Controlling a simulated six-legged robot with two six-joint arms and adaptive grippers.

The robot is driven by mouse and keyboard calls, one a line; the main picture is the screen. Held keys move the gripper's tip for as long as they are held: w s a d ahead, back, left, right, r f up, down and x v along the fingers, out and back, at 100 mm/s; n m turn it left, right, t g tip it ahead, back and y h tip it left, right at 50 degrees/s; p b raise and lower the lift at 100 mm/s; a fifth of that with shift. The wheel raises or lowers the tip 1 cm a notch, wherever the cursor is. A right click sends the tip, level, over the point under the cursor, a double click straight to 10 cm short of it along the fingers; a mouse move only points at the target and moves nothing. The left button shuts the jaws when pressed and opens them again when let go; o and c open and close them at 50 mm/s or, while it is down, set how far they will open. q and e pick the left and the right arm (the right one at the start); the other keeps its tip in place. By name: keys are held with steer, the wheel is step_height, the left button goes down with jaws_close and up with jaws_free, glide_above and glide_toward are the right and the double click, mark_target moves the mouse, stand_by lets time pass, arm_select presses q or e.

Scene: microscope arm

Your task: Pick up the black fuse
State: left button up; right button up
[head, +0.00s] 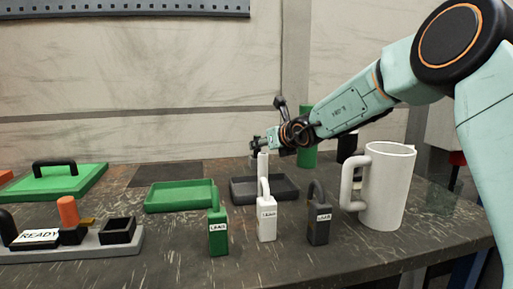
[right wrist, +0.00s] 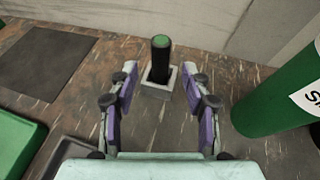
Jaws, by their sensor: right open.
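The black fuse (right wrist: 160,62) is a dark upright cylinder with a green top. It stands in a small pale square holder (right wrist: 148,89) in the right wrist view. My right gripper (right wrist: 160,75) is open, with one purple-and-grey finger on each side of the fuse's line and visible gaps to it. The fuse appears at or just beyond the fingertips. In the head view my right gripper (head: 257,143) is small and low over the back of the table, and I cannot make out the fuse there. My left gripper is not in view.
A green cylinder (right wrist: 280,100) stands close right of my right gripper. A dark grey tray (head: 265,197), a green tray (head: 180,203), several padlocks and a white mug (head: 388,190) stand nearer the front. A dark mat (right wrist: 45,65) lies left. The wall is close behind.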

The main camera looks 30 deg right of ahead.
mark_target(257, 151)
steer(key=shift+p+x, duration=1.7)
steer(key=shift+x, duration=0.55)
steer(key=shift+w+f, duration=0.2)
steer(key=shift+w, duration=0.15)
jaws_close()
